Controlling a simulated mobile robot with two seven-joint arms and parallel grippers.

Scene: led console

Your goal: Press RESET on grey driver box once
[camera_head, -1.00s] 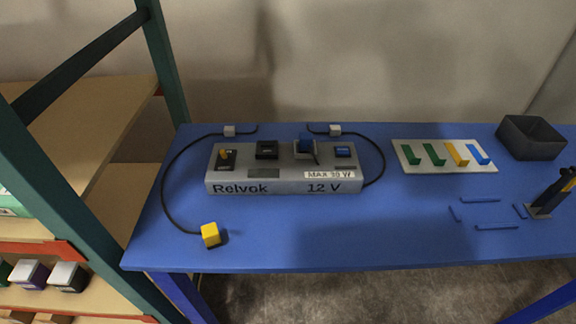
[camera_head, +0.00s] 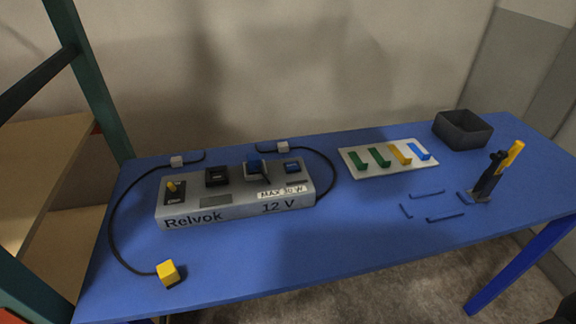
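The grey driver box (camera_head: 238,208) sits on the blue table, marked "Relvok", "12 V" and "MAX 30 W". No RESET lettering is readable at this size. A black cable runs from the left to a yellow cube (camera_head: 167,272) near the front edge. Neither of my grippers is in view.
The blue table (camera_head: 350,235) has free room in front of the box. A white board (camera_head: 385,170) with coloured pieces, a dark bin (camera_head: 462,130) and a black-and-yellow tool in a stand (camera_head: 490,178) are to the right. A green-posted shelf (camera_head: 92,95) stands at the left.

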